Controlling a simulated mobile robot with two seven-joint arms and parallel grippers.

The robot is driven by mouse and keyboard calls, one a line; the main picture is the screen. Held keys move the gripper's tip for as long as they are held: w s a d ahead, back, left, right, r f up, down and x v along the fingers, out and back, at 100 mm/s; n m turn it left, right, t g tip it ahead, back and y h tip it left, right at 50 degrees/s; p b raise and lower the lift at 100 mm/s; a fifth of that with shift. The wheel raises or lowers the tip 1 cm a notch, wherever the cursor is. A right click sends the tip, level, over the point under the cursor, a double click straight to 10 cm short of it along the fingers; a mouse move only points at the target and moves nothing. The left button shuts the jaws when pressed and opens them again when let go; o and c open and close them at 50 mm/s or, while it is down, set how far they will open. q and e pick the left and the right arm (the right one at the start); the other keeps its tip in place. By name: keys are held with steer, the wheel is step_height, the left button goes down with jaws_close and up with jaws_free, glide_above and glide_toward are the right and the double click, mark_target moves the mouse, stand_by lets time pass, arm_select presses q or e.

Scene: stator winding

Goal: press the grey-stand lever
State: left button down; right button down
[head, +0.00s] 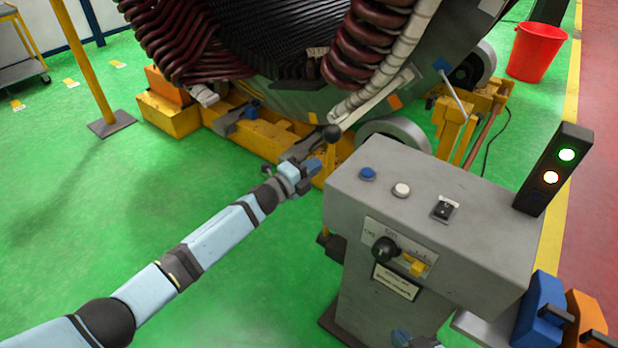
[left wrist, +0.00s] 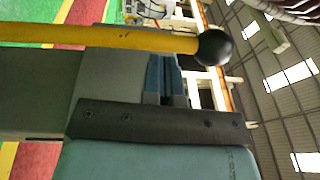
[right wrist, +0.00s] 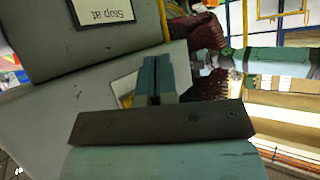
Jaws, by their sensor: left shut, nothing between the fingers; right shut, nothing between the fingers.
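The grey stand (head: 440,200) stands right of centre in the head view. Its lever, a yellow rod with a black ball knob (head: 332,133), rises at the stand's left side. The lever (left wrist: 120,38) also crosses the top of the left wrist view, its knob (left wrist: 213,47) near the fingers. My left gripper (head: 314,166) is shut and empty, close beside the lever just below the knob; I cannot tell whether they touch. My right gripper (right wrist: 157,75) is shut and empty near the stand's front, low down; only a bit shows at the head view's bottom edge.
The stand's top carries a blue button (head: 367,174), a white button (head: 401,190) and a switch (head: 444,208). A light post (head: 553,170) shows green and orange-white lamps. The large stator (head: 290,90) on yellow supports is behind. Blue and orange bins (head: 540,312) are at lower right.

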arm_select(q)
steer(key=r+p+v, duration=0.1)
steer(key=v, duration=1)
steer(key=shift+f, duration=0.15)
arm_select(e)
steer(key=shift+s+a, duration=0.1)
steer(key=shift+s, duration=0.25)
steer(key=shift+r, duration=0.25)
